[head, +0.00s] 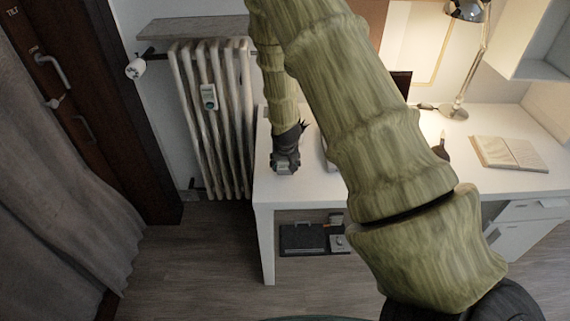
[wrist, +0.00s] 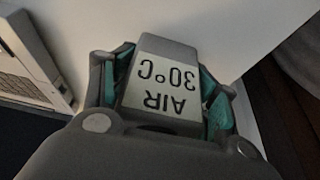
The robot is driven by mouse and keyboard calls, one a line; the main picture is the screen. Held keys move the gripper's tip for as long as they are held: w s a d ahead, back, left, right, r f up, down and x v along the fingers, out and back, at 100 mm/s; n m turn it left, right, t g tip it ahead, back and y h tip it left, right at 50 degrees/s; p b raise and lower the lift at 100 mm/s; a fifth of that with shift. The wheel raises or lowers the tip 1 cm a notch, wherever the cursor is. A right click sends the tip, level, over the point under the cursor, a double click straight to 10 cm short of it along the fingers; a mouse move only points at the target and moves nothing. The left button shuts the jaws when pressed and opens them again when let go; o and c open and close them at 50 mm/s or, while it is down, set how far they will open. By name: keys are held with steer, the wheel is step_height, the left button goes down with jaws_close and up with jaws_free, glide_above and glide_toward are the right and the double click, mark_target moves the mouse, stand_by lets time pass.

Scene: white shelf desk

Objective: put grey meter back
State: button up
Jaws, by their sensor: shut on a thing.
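I cannot tell whether the meter touches the desk top. A pale device with a greenish screen (head: 208,96) is on the radiator.
A pale slotted object (wrist: 28,60) is left of my gripper in the wrist view. The desk's left edge is close to my gripper. An open book (head: 508,153) and a lamp (head: 455,110) stand right. A dark tray (head: 302,238) is below the desk. The radiator (head: 215,140) is left.

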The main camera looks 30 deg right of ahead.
steer(key=shift+f, duration=0.45)
steer(key=o, duration=1.3)
steer(key=shift+f, duration=0.1)
steer(key=shift+r, duration=0.2)
